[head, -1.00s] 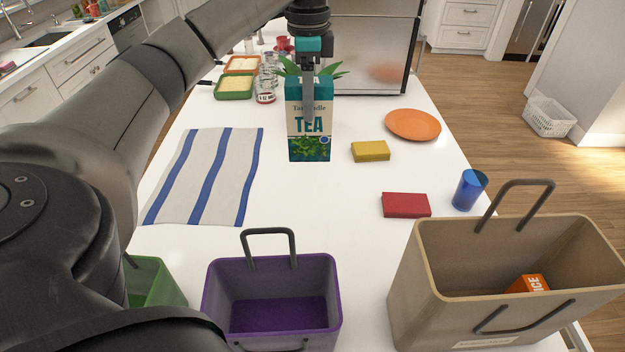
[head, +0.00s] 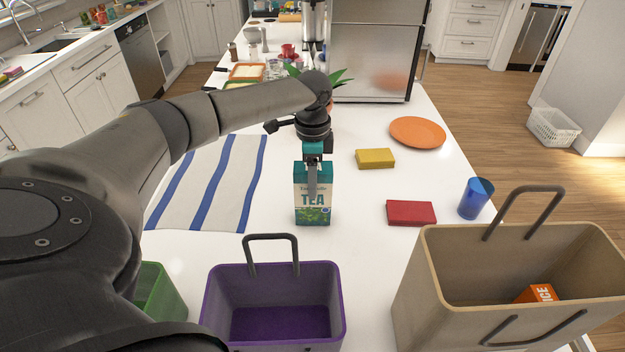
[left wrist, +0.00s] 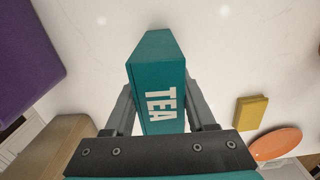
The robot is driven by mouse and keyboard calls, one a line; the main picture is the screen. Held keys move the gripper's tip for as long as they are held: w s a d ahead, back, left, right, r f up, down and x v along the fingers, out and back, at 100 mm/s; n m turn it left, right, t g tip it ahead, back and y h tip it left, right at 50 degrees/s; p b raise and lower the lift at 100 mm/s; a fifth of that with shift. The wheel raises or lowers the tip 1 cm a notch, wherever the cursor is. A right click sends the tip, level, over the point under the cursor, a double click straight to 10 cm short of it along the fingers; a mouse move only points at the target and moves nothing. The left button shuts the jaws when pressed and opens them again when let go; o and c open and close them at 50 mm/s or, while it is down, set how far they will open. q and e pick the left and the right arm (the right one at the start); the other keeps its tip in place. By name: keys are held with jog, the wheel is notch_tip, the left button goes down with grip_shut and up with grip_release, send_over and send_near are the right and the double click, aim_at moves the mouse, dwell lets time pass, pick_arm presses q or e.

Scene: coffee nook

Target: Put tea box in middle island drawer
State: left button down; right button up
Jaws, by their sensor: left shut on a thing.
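The tea box (head: 313,213) is teal and cream with "TEA" lettering. It is upright in the head view, above the white island behind the purple bin; I cannot tell whether its base touches the surface. My left gripper (head: 313,180) is shut on its upper part, from above. In the left wrist view the tea box (left wrist: 158,95) sits between the fingers (left wrist: 158,115). An open purple bin (head: 273,268) with dark handles stands between a green bin (head: 160,293) and a tan bin (head: 500,270). My right gripper is not in view.
The tan bin holds an orange box (head: 537,294). A red block (head: 411,213), yellow block (head: 375,158), blue cup (head: 476,198) and orange plate (head: 417,131) are on the right. A striped towel (head: 208,180) lies left. The surface between tea box and purple bin is clear.

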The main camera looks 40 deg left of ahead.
pick_arm(q)
jog(key=shift+f, duration=0.2)
jog(key=c, duration=0.7)
grip_release()
jog(key=shift+f, duration=0.1)
jog(key=o, duration=0.5)
